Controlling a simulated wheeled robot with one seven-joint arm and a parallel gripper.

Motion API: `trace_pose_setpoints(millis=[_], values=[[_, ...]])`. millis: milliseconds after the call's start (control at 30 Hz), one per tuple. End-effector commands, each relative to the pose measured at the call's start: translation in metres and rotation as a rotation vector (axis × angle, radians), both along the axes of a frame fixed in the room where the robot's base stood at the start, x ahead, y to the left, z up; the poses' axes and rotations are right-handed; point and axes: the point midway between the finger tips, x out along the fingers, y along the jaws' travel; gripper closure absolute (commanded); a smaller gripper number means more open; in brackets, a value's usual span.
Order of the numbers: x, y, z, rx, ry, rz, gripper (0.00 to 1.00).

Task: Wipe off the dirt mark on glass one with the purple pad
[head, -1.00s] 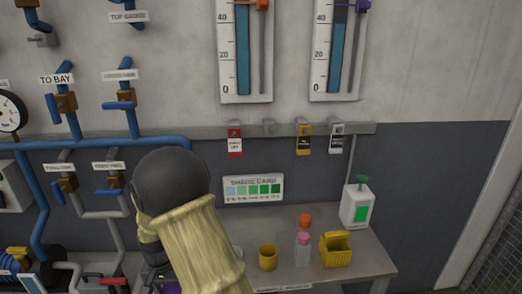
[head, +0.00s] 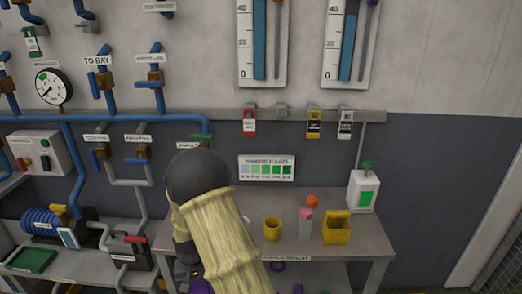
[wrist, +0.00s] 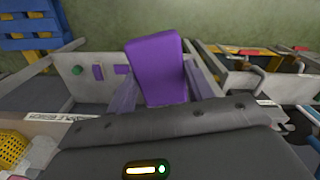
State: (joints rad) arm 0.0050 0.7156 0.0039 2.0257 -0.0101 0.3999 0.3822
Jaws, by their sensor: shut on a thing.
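The purple pad (wrist: 155,65) stands upright between the fingers of my gripper (wrist: 157,85) in the wrist view. The gripper is shut on it. In the head view my arm hides most of the gripper; a bit of purple shows low beside the arm. Two tall gauge glasses with blue columns hang on the wall in the head view, a left one (head: 259,42) and a right one (head: 347,42). Their tops are cut off. I cannot read which is glass one, and I cannot make out a dirt mark on either.
The bench (head: 350,236) below the gauges carries a yellow cup (head: 272,230), a pink-capped bottle (head: 305,226), a yellow basket (head: 336,230) and a white dispenser (head: 362,192). A tag rail (head: 290,114) runs above it. Pipes and valves (head: 60,120) crowd the left wall.

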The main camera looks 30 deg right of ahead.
Motion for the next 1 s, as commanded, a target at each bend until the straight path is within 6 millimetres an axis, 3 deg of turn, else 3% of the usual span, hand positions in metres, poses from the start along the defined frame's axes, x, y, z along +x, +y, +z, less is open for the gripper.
trace_pose_setpoints(millis=[533, 1000], values=[[-0.007, 0.001, -0.095, 0.001, 0.004, 0.344, 0.66], [-0.008, 0.001, -0.102, 0.001, 0.000, 0.375, 0.66]])
